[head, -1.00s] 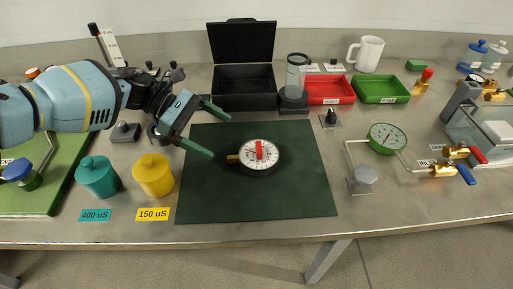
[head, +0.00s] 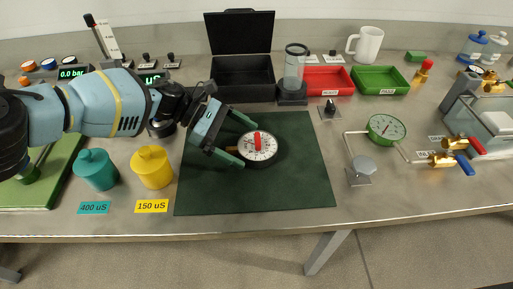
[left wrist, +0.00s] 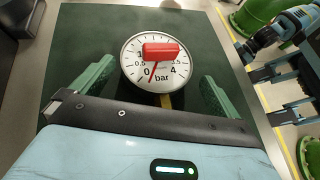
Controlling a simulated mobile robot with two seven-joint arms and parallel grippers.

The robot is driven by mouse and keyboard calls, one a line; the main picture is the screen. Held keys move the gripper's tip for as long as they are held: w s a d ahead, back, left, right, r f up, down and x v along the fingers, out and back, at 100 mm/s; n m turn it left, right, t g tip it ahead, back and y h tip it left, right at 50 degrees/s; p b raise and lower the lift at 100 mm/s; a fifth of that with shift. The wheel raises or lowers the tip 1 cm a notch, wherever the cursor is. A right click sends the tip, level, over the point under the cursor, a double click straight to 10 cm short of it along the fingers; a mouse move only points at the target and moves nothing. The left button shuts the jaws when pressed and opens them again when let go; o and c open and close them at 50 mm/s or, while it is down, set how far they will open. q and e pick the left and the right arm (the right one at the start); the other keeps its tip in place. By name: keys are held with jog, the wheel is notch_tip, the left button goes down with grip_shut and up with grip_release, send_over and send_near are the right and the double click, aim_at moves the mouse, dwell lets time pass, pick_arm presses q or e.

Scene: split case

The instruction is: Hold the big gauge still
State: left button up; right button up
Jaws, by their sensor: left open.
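The big gauge (head: 258,147), with a white face, black rim and red block across its top, lies face up on the dark green mat (head: 290,190). My left gripper (head: 243,143) is open, its green fingers reaching to the gauge's left side, one above and one below its brass stem. In the left wrist view, the gauge (left wrist: 158,62) sits between and slightly beyond the two fingers (left wrist: 157,80), with a gap showing on each side. The stem is mostly hidden by the gripper. At that view's right edge, a blue and black arm part, seemingly my right gripper (left wrist: 268,58), shows unclearly.
A green gauge on tubing (head: 386,129) is at right. The mat's front and right are clear.

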pick_arm(q)
jog(key=shift+x, duration=1)
jog(key=c, duration=0.6)
jog(key=shift+o, duration=0.5)
jog(key=c, duration=0.5)
